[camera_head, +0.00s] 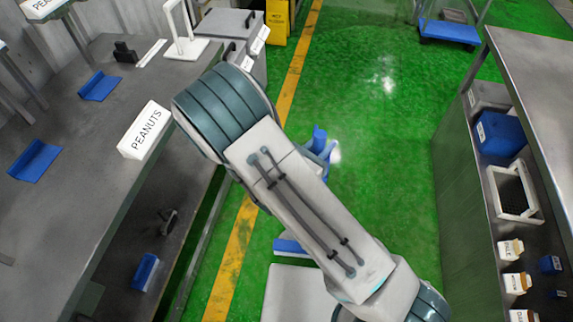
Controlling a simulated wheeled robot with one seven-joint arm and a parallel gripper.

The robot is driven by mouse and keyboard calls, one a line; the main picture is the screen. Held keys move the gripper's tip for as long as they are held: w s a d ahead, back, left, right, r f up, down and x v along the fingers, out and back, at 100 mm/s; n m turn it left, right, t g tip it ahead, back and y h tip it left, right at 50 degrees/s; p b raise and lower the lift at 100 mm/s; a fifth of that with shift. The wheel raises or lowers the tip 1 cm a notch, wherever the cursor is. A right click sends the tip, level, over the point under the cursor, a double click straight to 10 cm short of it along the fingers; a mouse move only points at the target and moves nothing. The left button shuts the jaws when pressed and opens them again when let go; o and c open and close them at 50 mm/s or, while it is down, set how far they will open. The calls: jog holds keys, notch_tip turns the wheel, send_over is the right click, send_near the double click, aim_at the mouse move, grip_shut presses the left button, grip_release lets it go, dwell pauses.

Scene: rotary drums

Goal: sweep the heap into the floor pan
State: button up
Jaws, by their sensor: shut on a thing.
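My arm (300,210) crosses the middle of the view, and its large banded joint is at the upper left of it. I cannot make out my gripper, which seems hidden behind the arm. A blue piece (319,142) shows just past the arm's right side over the green floor; I cannot tell what it is. A blue strip (289,246) shows low on the floor at the arm's left edge. It may be part of the floor pan, but most of it is covered. I see no heap on the visible floor.
A grey bench (75,190) on the left bears blue scoop-like pieces (36,160) and a white PEANUTS box (145,131). Shelving (535,60) with small cartons stands on the right. Green floor between is clear.

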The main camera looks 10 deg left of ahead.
jog(key=s+a+r+m+h, duration=0.1)
jog(key=s+a+r, duration=0.1)
jog(key=s+a, duration=0.7)
notch_tip(320, 180, down, 8)
jog(key=b, duration=0.6)
jog(key=shift+s+d+r+g, duration=0.25)
jog(key=shift+s+d+g, duration=0.1)
jog(key=shift+g, duration=0.05)
jog(key=shift+f+b, duration=0.75)
jog(key=shift+f, duration=0.3)
jog(key=shift+r, duration=0.1)
